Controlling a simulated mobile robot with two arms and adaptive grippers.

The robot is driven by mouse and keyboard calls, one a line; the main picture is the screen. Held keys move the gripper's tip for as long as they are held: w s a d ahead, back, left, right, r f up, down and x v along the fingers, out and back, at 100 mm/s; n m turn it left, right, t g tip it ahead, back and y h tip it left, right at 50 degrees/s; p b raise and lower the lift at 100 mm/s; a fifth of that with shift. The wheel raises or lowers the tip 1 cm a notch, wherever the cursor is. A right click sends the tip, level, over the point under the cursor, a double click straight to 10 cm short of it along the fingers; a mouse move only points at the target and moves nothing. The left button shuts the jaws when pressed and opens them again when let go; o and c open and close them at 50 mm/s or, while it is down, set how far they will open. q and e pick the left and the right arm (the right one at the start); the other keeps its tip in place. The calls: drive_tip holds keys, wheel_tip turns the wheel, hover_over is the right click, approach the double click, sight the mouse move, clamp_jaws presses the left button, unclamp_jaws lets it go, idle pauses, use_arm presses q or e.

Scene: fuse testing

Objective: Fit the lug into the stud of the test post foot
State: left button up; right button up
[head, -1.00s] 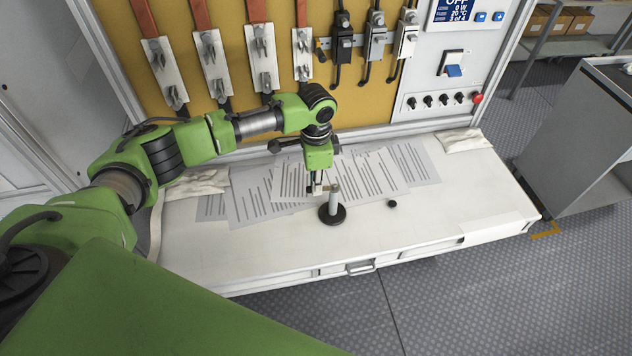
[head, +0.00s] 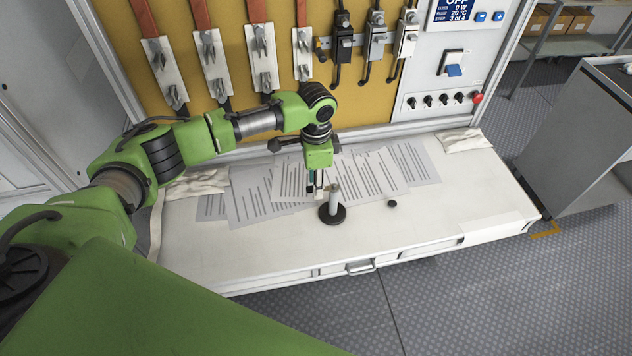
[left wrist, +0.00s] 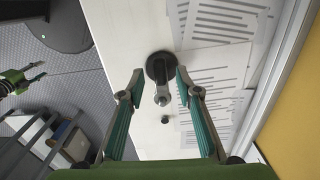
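The test post is a grey upright cylinder (head: 334,196) on a round black foot (head: 332,216), standing on the white bench. In the left wrist view, its pale top (left wrist: 162,97) and black foot (left wrist: 158,64) show between my fingers. My left gripper (head: 316,190) points down just left of and behind the post in the head view. In the wrist view its teal fingers (left wrist: 160,74) are wide apart, with nothing visibly clamped. I cannot make out a separate lug or the stud. My right gripper (left wrist: 40,70) shows at the wrist view's left edge, its fingers apart and empty.
A small black knob (head: 392,203) lies right of the post. Printed sheets (head: 258,202) cover the bench behind it. The fuse panel (head: 350,108) rises behind. The front of the bench is clear.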

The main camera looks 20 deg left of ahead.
use_arm(q)
wheel_tip(320, 180, up, 12)
idle(0.4)
drive_tip(key=shift+f, duration=0.15)
